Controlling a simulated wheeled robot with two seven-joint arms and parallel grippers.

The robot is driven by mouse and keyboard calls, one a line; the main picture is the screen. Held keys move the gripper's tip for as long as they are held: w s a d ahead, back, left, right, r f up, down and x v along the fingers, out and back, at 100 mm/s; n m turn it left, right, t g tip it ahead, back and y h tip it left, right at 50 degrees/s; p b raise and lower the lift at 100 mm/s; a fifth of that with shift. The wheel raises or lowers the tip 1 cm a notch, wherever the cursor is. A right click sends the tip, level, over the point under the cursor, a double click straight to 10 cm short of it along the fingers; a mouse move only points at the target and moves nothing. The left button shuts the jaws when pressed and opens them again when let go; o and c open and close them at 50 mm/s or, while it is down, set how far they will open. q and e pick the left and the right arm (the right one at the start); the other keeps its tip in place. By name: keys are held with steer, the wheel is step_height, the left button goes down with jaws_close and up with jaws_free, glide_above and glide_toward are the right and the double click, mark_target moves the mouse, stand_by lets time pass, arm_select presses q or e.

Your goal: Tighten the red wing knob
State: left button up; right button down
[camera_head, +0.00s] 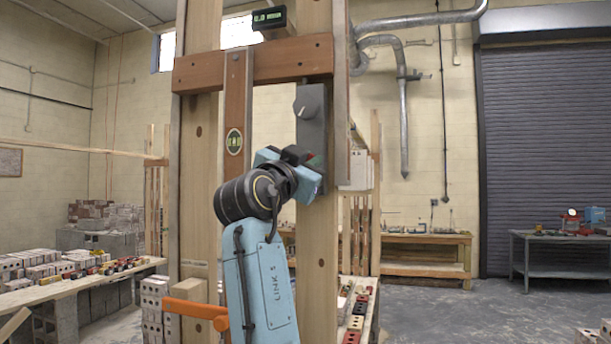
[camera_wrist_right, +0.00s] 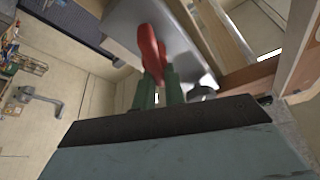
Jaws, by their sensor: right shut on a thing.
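The red wing knob (camera_wrist_right: 149,48) shows in the right wrist view, in front of a grey box face. My right gripper (camera_wrist_right: 158,88) is shut on it, with its green fingertips close together at the knob's lower end. In the head view my right gripper (camera_head: 308,160) reaches up to the lower part of the grey box (camera_head: 312,125) on a wooden post. The gripper and wrist hide most of the knob there; only a small reddish spot shows. My left gripper is not in view.
A wooden crossbar (camera_head: 290,58) and a small lit display (camera_head: 269,18) are higher up. An orange clamp-like piece (camera_head: 195,309) juts out at lower left.

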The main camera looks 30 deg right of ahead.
steer(key=shift+s+d+f+m+g+y+p, duration=0.25)
steer(key=shift+m+g, duration=0.65)
steer(key=shift+m, duration=1.55)
steer(key=shift+s+f+m+g+y+p, duration=0.1)
steer(key=shift+f+m+g+y, duration=0.55)
steer(key=shift+m, duration=1.85)
steer(key=shift+s+d+r+m+g+p, duration=0.15)
steer(key=shift+m+g, duration=1)
steer(key=shift+m, duration=1.3)
steer(key=shift+f, duration=0.2)
steer(key=c, duration=1.5)
jaws_free()
steer(key=shift+o, duration=0.2)
steer(key=b+v, duration=0.3)
steer(key=v, duration=1)
steer(key=shift+a, duration=0.2)
